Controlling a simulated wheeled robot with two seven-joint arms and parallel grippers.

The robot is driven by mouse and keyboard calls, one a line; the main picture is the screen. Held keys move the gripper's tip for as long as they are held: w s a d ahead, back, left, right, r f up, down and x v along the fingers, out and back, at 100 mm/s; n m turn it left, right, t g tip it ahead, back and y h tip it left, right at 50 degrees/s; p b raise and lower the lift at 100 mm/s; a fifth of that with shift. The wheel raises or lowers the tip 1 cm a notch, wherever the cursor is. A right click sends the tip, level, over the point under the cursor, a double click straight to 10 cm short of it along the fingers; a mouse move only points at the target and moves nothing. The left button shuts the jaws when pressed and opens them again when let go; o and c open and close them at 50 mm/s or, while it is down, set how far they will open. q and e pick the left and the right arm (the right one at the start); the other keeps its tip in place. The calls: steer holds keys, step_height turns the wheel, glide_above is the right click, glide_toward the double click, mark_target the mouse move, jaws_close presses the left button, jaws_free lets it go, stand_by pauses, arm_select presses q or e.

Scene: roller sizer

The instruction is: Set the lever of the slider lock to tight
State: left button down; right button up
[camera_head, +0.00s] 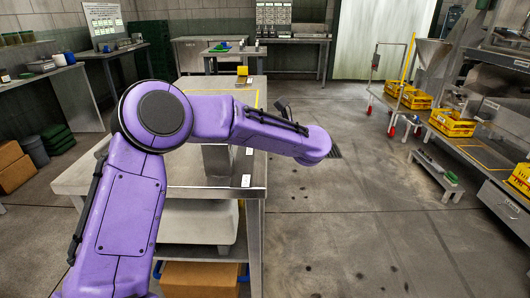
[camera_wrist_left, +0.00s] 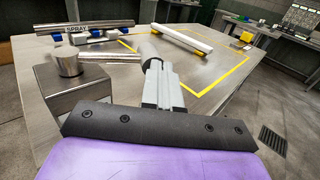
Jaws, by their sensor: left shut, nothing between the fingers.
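The slider lock shows in the left wrist view as a metal block (camera_wrist_left: 85,98) with a round pivot (camera_wrist_left: 67,62) on top. Its lever (camera_wrist_left: 108,57) is a metal bar running right from the pivot to a dark cylindrical grip (camera_wrist_left: 147,47). My left gripper (camera_wrist_left: 154,66) is shut and empty, its tips close to that grip; I cannot tell whether they touch. In the head view, the metal block (camera_head: 216,160) is partly hidden under my purple left arm, which also hides the lever. Any tight marking cannot be read. My right gripper is in neither view.
The metal table (camera_head: 175,176) carries yellow outlines, a white rod (camera_wrist_left: 182,40), a pipe marked SPRAY (camera_wrist_left: 85,27) on blue supports and a yellow block (camera_head: 242,70). Yellow crates (camera_head: 452,122) stand on the right-hand bench.

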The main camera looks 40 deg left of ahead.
arm_select(q)
steer(key=w+d+g+b, duration=0.1)
steer(key=w+d, duration=0.2)
steer(key=d, duration=1)
steer(key=shift+w+d+n, duration=0.25)
steer(key=shift+w+n, duration=0.05)
steer(key=shift+w, duration=0.1)
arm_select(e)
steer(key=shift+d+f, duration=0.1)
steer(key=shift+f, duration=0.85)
arm_select(q)
steer(key=shift+f, duration=0.1)
